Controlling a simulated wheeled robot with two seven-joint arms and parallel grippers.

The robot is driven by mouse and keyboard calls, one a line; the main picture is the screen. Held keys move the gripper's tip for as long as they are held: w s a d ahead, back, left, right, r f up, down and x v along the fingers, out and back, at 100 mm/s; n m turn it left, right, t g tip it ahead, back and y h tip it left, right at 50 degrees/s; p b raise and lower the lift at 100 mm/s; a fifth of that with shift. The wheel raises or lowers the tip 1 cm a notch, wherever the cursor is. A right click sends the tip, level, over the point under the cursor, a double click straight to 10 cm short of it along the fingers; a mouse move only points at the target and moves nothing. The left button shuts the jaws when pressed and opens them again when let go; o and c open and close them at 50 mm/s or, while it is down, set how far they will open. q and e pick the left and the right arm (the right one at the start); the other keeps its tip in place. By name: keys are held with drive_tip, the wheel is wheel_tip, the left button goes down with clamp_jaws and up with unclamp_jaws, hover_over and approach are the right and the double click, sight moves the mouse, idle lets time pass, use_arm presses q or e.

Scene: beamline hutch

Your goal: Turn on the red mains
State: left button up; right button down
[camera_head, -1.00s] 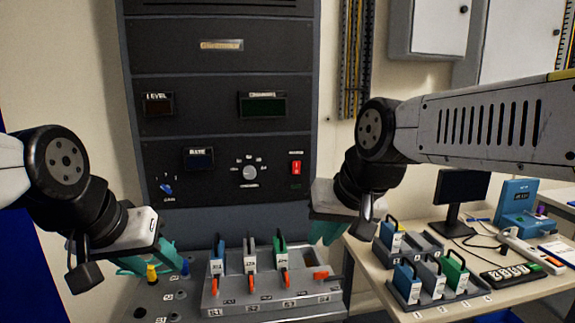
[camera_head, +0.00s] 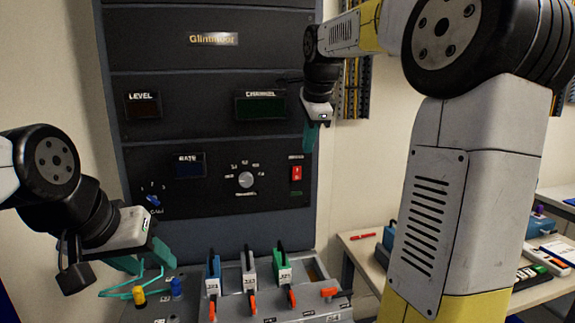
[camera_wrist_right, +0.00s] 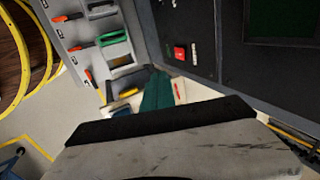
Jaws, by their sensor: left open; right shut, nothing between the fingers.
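The red mains switch (camera_head: 296,173) is a small red rocker at the right of the rack's lowest black panel. It also shows in the right wrist view (camera_wrist_right: 179,53). My right gripper (camera_head: 311,138) has its teal fingers shut and empty, just above and to the right of the switch in the head view, apart from it as far as I can tell. In the right wrist view its teal fingers (camera_wrist_right: 158,90) are together below the switch. My left gripper (camera_head: 150,265) is open and empty at the lower left, over the yellow and blue plugs.
A grey holder (camera_head: 310,313) with several handled modules stands below. A side table (camera_head: 362,246) is at the right, partly hidden by my right arm.

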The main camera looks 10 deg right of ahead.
approach(297, 175)
wheel_tip(297, 175, down, 5)
drive_tip(key=shift+f, duration=0.15)
drive_tip(key=shift+w, duration=0.7)
drive_tip(key=shift+r, duration=0.2)
drive_tip(key=shift+w+a, duration=0.15)
drive_tip(key=shift+w, duration=0.25)
drive_tip(key=shift+r, duration=0.15)
